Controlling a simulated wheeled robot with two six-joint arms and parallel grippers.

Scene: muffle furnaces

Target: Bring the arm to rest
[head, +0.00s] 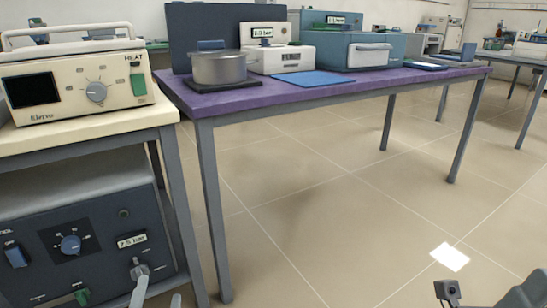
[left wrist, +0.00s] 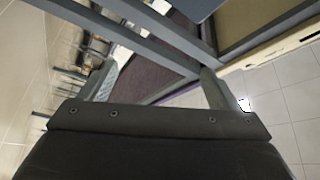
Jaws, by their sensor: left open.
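My left gripper (head: 157,291) shows only by its grey fingertips at the bottom left edge of the head view, in front of the dark lower unit. In the left wrist view my left gripper (left wrist: 157,85) has its two fingers spread wide, with nothing between them. It is open and empty. Table legs and bars show beyond the fingers, apart from them as far as I can tell. My right gripper's fingers are not in view; only dark parts that look like my right arm show at the bottom right of the head view.
A cream heater unit (head: 75,85) stands on the left bench, above a dark control unit (head: 85,240). A purple table (head: 230,102) carries a metal pot (head: 219,68), a white device (head: 278,59), a blue furnace (head: 350,50) and a blue mat (head: 313,79). The tiled floor (head: 310,200) is clear.

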